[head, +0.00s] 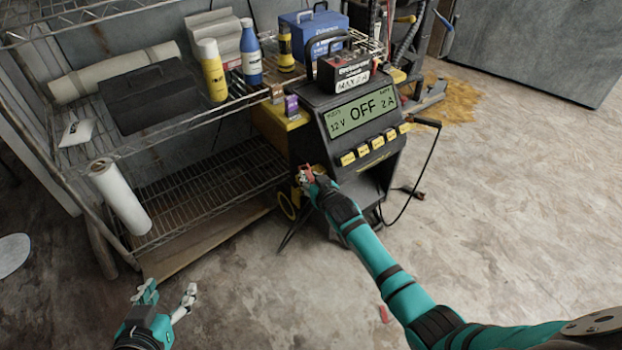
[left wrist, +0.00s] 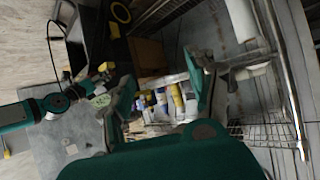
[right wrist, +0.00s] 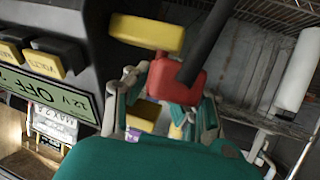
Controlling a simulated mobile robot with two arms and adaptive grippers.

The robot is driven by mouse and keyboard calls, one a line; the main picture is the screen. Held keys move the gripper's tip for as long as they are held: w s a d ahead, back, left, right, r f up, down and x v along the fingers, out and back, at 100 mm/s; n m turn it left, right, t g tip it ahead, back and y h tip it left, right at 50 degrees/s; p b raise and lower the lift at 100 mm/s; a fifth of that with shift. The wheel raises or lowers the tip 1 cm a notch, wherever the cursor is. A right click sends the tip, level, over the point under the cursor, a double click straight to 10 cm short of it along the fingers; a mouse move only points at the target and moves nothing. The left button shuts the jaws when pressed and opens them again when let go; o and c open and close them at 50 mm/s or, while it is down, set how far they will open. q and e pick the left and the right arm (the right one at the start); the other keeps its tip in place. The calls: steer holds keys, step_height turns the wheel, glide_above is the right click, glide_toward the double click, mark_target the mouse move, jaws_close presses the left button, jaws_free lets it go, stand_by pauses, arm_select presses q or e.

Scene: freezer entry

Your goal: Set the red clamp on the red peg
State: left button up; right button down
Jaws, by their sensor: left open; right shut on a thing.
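The red clamp (head: 306,174) is in my right gripper (head: 311,177), beside the lower left side of the black charger (head: 347,120). The right wrist view shows the clamp's red body (right wrist: 176,80) between the fingers, with a black cable or handle rising from it. A yellow block (right wrist: 147,32) on the charger's side is close to the clamp; I cannot tell whether they touch. My left gripper (head: 168,296) is open and empty, low over the floor at the lower left.
A wire shelf (head: 190,205) stands left of the charger, with bottles, a blue box (head: 313,35) and a white roll (head: 120,196). A black cable (head: 432,160) hangs at the charger's right. A small red thing (head: 384,314) lies on the floor. The floor at right is mostly clear.

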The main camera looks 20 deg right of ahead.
arm_select(q)
steer(key=shift+w+r, duration=0.15)
steer(key=shift+w+d+r+t, duration=0.2)
steer(key=shift+w+r+t, duration=0.15)
steer(key=shift+r+t, duration=0.05)
arm_select(e)
steer(key=shift+f, duration=0.25)
arm_select(q)
steer(key=shift+w+r, duration=0.2)
steer(key=shift+r, duration=0.1)
arm_select(e)
steer(key=shift+f, duration=0.15)
arm_select(q)
steer(key=shift+w+d+r+t+h+b, duration=0.2)
steer(key=shift+r+t+h+b, duration=0.1)
steer(key=shift+t, duration=0.1)
arm_select(e)
steer(key=shift+f, duration=0.1)
steer(key=c, duration=1.1)
jaws_free()
steer(key=shift+f, duration=0.1)
steer(key=shift+o, duration=0.2)
arm_select(q)
steer(key=shift+w+r, duration=0.1)
steer(key=shift+r, duration=0.15)
arm_select(e)
steer(key=v, duration=1.2)
